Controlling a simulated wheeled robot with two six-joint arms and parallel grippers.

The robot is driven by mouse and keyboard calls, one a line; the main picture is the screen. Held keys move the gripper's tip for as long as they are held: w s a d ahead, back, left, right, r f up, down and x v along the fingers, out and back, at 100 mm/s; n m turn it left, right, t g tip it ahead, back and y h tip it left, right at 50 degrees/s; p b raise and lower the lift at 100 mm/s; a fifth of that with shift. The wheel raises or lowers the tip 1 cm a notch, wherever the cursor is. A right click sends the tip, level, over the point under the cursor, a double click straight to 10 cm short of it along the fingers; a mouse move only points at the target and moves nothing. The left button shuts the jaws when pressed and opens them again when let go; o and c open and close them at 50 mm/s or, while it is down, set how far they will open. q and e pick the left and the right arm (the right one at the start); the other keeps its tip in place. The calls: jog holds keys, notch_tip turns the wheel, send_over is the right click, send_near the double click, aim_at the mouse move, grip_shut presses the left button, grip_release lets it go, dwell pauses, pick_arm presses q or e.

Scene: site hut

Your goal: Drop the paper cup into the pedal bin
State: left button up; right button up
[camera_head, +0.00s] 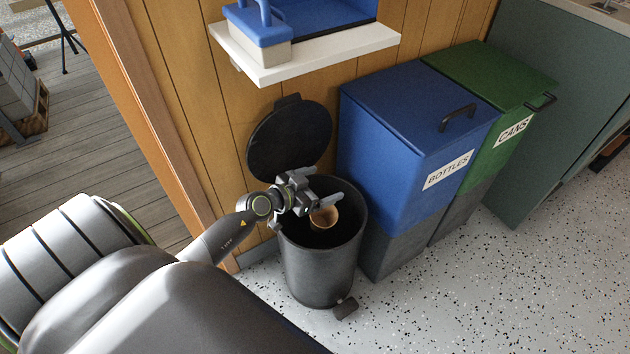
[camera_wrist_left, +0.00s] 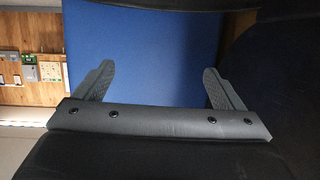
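The black pedal bin (camera_head: 323,265) stands on the floor with its round lid (camera_head: 290,138) raised against the wall. The tan paper cup (camera_head: 323,218) shows inside the bin's mouth, its opening facing up. I cannot tell whether it rests on anything. My left gripper (camera_head: 305,212) is over the bin's mouth, just above and beside the cup. In the left wrist view the fingers of this gripper (camera_wrist_left: 160,88) are spread wide with nothing between them, and the cup does not show there. My right gripper is not in view.
A blue bottles bin (camera_head: 400,140) stands close to the right of the pedal bin, with a green cans bin (camera_head: 490,85) beyond it. A white shelf (camera_head: 320,55) with a blue-lidded box (camera_head: 257,30) juts from the wall above. Speckled floor (camera_head: 470,290) is clear at the right.

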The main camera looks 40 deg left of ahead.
pick_arm(q)
jog(key=p+v, duration=0.2)
jog(key=v, duration=1.5)
jog(key=shift+r, duration=0.2)
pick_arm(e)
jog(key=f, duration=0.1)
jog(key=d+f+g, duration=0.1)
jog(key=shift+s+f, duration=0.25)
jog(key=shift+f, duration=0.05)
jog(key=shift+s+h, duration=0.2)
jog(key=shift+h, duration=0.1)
